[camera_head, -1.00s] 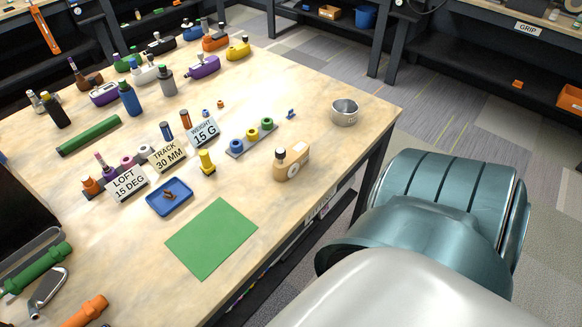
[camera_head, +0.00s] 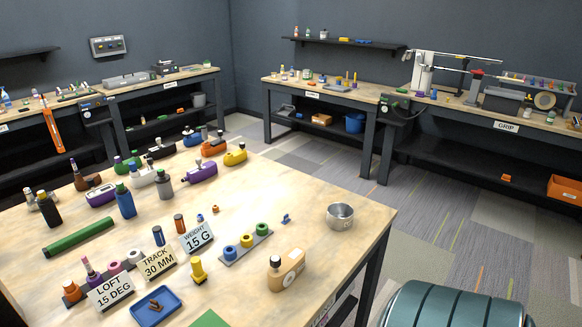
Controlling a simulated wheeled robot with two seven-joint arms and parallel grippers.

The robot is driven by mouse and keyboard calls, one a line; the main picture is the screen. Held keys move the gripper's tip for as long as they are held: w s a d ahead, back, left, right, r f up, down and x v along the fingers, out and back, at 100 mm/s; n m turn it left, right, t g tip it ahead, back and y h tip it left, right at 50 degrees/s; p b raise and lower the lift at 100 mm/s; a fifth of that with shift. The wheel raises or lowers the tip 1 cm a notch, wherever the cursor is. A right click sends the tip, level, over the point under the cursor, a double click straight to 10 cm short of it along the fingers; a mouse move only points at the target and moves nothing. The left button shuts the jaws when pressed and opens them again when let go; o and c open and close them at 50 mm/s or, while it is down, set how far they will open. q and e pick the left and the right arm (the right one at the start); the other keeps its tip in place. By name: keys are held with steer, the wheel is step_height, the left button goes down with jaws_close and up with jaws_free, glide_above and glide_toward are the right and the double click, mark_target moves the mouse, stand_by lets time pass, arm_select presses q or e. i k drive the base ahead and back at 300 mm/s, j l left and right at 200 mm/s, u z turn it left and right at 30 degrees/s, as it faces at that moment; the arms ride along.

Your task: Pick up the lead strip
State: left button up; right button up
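I cannot pick out a lead strip for certain in the head view. A blue tray (camera_head: 171,313) with small brown pieces in it lies at the near edge of the picture. A tan dispenser-like block (camera_head: 289,272) with a black knob stands near the table's right edge. The card reading "WEIGHT 15 G" (camera_head: 196,238) stands on the table among the "TRACK 30 MM" (camera_head: 158,263) and "LOFT 15 DEG" (camera_head: 110,291) cards. Neither of my grippers shows. Only a teal part of my own body shows at the bottom right.
The wooden table (camera_head: 328,259) also holds a rack of coloured rings (camera_head: 246,247), a metal cup (camera_head: 340,216), a green cylinder (camera_head: 79,238) and several bottles and coloured blocks. Benches, including one labelled "GRIP" (camera_head: 506,127), line the walls. Open floor (camera_head: 437,222) lies right of the table.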

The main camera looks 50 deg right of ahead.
mark_target(286, 220)
steer(key=z, duration=1.55)
steer(key=i+l, duration=0.2)
steer(key=i, duration=0.25)
